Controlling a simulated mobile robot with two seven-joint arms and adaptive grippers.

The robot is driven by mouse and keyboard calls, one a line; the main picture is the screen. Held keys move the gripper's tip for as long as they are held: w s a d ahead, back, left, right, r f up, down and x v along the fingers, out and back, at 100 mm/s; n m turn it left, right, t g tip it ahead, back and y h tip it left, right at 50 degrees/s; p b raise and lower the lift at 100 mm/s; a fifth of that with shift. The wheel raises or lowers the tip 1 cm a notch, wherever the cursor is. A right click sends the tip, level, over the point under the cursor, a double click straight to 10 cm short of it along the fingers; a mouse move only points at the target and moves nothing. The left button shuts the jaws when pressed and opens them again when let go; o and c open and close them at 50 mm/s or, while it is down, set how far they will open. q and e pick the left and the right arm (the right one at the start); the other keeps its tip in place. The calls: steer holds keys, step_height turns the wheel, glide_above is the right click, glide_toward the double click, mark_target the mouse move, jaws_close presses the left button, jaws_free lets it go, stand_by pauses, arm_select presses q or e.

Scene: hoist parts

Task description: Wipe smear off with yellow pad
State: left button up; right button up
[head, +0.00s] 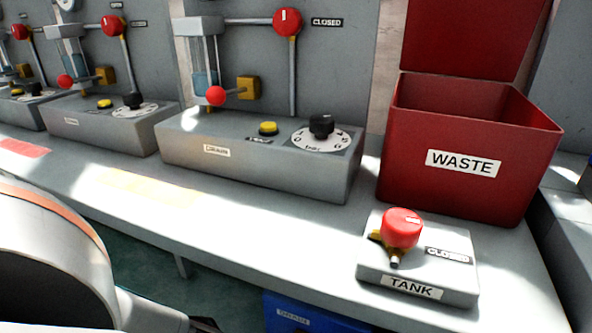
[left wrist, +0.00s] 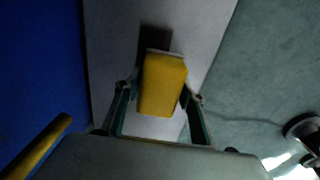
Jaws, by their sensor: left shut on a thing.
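The yellow pad (left wrist: 163,84) is between the two fingers of my left gripper (left wrist: 158,92) in the left wrist view. The gripper is shut on it, and a pale edge shows at the pad's far end. Beyond it is a grey surface with a dark shadow; I cannot tell if the pad touches it. In the head view my left arm comes in at the lower left, and the pad is not visible. A pale orange patch (head: 145,187) lies on the grey bench (head: 290,230); I cannot tell whether it is the smear. My right gripper is not in view.
Several grey valve stations (head: 260,155) line the back of the bench. A red WASTE bin (head: 465,190) and a TANK valve block (head: 420,272) stand at the right. A blue DRAIN container (head: 310,317) is below the front edge.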

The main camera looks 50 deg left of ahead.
arm_select(q)
steer(key=w+d, duration=0.1)
steer(key=w+d+b, duration=0.1)
steer(key=d, duration=0.1)
steer(key=w+d, duration=0.1)
steer(key=d, duration=0.1)
steer(key=shift+w+d+f, duration=0.1)
steer(key=shift+d+f, duration=0.1)
steer(key=shift+w+d, duration=0.35)
steer(key=shift+d, duration=0.1)
steer(key=s+a, duration=0.1)
steer(key=a, duration=0.1)
steer(key=s+a, duration=0.2)
steer(key=a, duration=0.1)
steer(key=shift+s+a+p, duration=0.15)
steer(key=shift+a+p, duration=0.15)
steer(key=shift+p, duration=0.1)
steer(key=shift+s+a+f, duration=0.1)
steer(key=shift+s+a, duration=0.2)
steer(key=shift+a, duration=0.1)
